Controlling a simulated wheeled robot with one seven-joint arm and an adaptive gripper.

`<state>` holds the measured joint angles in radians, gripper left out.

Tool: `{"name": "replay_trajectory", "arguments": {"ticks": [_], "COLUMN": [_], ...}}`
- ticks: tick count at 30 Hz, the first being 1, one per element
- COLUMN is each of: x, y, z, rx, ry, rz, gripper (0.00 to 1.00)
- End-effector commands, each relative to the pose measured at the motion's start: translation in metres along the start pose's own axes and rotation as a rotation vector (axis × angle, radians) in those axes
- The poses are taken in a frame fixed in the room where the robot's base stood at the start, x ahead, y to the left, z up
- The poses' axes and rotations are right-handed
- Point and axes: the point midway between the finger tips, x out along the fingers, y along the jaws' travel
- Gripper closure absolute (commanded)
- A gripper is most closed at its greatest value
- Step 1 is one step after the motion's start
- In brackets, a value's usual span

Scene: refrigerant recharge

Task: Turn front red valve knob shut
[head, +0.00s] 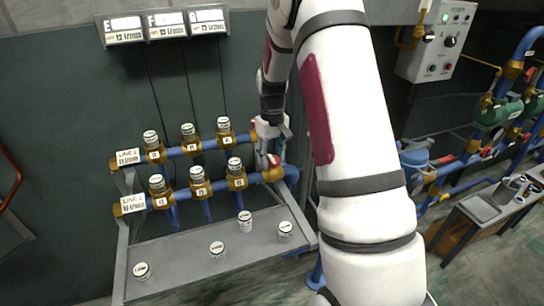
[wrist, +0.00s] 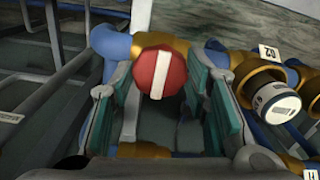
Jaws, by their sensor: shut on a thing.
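The front red valve knob (wrist: 160,74), round with a white bar across its face, sits between my gripper's teal-padded fingers (wrist: 162,108) in the wrist view. The bar stands near upright in that picture, tilted slightly. My gripper is shut on the knob. In the head view my gripper (head: 271,146) reaches down to the right end of the two blue pipe lines. A small red part of the knob (head: 273,161) shows there beside the fingers; my gripper and arm hide much of that spot.
Two blue pipe lines with brass fittings and white-capped canisters (head: 198,174) run left of my gripper. A grey shelf (head: 180,262) with several loose canisters lies below. In the wrist view a capped canister (wrist: 277,103) stands close right. A control box (head: 440,42) hangs at right.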

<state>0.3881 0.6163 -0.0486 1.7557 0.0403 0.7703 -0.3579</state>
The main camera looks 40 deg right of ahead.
Motion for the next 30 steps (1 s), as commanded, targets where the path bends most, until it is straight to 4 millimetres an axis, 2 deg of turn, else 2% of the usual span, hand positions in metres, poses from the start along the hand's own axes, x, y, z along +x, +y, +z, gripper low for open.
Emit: {"name": "replay_trajectory", "arguments": {"ticks": [2, 3, 6, 15, 19, 23, 30], "x": [0.0, 0.0, 0.0, -0.001, -0.009, -0.031, -0.08], "y": [0.0, 0.0, 0.0, 0.0, 0.0, 0.0, 0.001], "z": [0.0, 0.0, 0.0, 0.0, -0.001, -0.001, -0.001], "rx": [0.002, 0.002, 0.002, 0.0, 0.0, 0.0, 0.0], "ry": [0.001, 0.001, 0.001, 0.0, 0.003, 0.005, 0.005], "rz": [0.0, 0.0, 0.0, 0.0, 0.001, 0.002, 0.002], "gripper": [0.85, 0.55, 0.38, 0.38, 0.38, 0.38, 0.38]}}
